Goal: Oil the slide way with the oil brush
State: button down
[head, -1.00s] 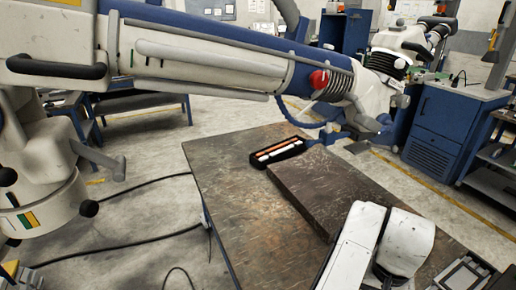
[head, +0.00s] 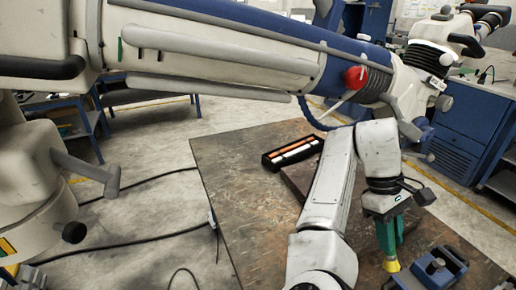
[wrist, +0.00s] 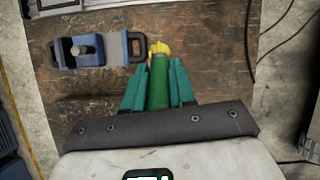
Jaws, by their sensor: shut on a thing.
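My gripper (head: 389,240) points down over the right front of the table, with teal fingers. It is shut on the oil brush, whose yellow end (head: 391,266) shows below the fingers. In the wrist view, the brush's green handle (wrist: 158,92) lies between the teal fingers and its yellow end points away from my gripper. A blue and grey metal fixture (head: 437,270) sits just right of the brush; it also shows in the wrist view (wrist: 92,50), left of the yellow end. I cannot tell for sure which surface is the slide way. The brush seems apart from the fixture.
A black tray (head: 270,164) with orange and white sticks lies at the table's back. A dark raised slab (head: 296,182) is beside it, partly hidden by my arm. The brown tabletop (head: 240,200) is clear at left.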

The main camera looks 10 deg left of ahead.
jog(key=w+a+r+n+t+h+b, duration=0.1)
jog(key=a+r+n+t+h, duration=0.4)
jog(key=n, duration=0.4)
jog(key=a+r+n+t+h+b, duration=0.15)
jog(key=a+r+n+t, duration=0.25)
jog(key=r+n+t, duration=0.4)
jog(key=s+a+r+n+t+y, duration=0.4)
jog(key=a+r+n+t, duration=0.15)
jog(key=a, duration=0.35)
jog(key=s+a+r+n+t+y, duration=0.4)
jog(key=a+t, duration=0.2)
jog(key=a, duration=0.3)
jog(key=shift+w+a+r+b, duration=0.2)
jog(key=shift+w+a+r, duration=0.1)
jog(key=shift+w+r, duration=0.35)
jog(key=shift+w+a+r+b, duration=0.15)
jog(key=shift+w+a+r, duration=0.25)
jog(key=shift+w, duration=0.4)
jog(key=shift+w+a+r+b, duration=0.25)
jog(key=shift+w+r, duration=0.35)
jog(key=shift+w, duration=0.15)
jog(key=shift+w+a+r+p, duration=0.15)
jog(key=shift+w+r+p, duration=0.2)
jog(key=shift+w+p, duration=0.1)
jog(key=shift+s+a, duration=0.1)
